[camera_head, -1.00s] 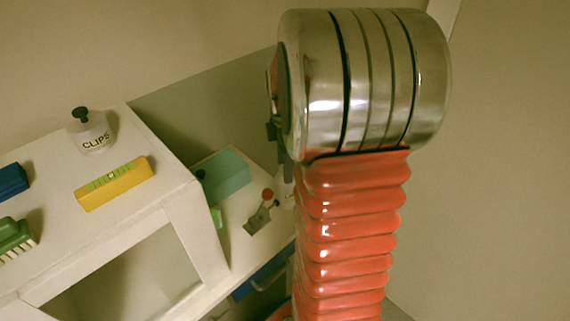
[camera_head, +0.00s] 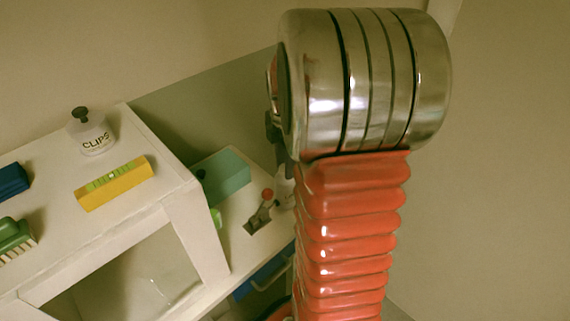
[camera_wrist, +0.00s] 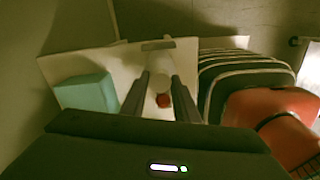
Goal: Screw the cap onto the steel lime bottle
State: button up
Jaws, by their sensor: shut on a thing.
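In the wrist view, my gripper (camera_wrist: 159,82) points away from the camera, with its two grey fingers on either side of a pale, rounded thing (camera_wrist: 160,62). It is shut on this thing, which I cannot clearly identify as a cap or a bottle. A small red round top (camera_wrist: 163,100) shows between the fingers. In the head view, a red-topped grey item (camera_head: 259,210) stands on the white work surface beside a pale thing (camera_head: 285,190), partly behind my arm. I cannot make out the steel lime bottle; a small green patch (camera_head: 217,218) is mostly hidden by the shelf.
A teal block (camera_head: 224,178) lies on the white surface (camera_head: 236,240), left of the red-topped item. A raised white shelf (camera_head: 60,225) at left carries a CLIPS jar (camera_head: 92,136), a yellow level (camera_head: 115,184) and a green brush (camera_head: 14,240). A blue drawer (camera_head: 262,275) sits below.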

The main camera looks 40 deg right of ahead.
jog(key=c, duration=0.4)
jog(key=m, duration=0.3)
jog(key=shift+m, duration=0.4)
jog(key=m, duration=0.4)
jog(key=shift+m, duration=0.3)
jog(key=m, duration=0.9)
jog(key=shift+m, duration=0.4)
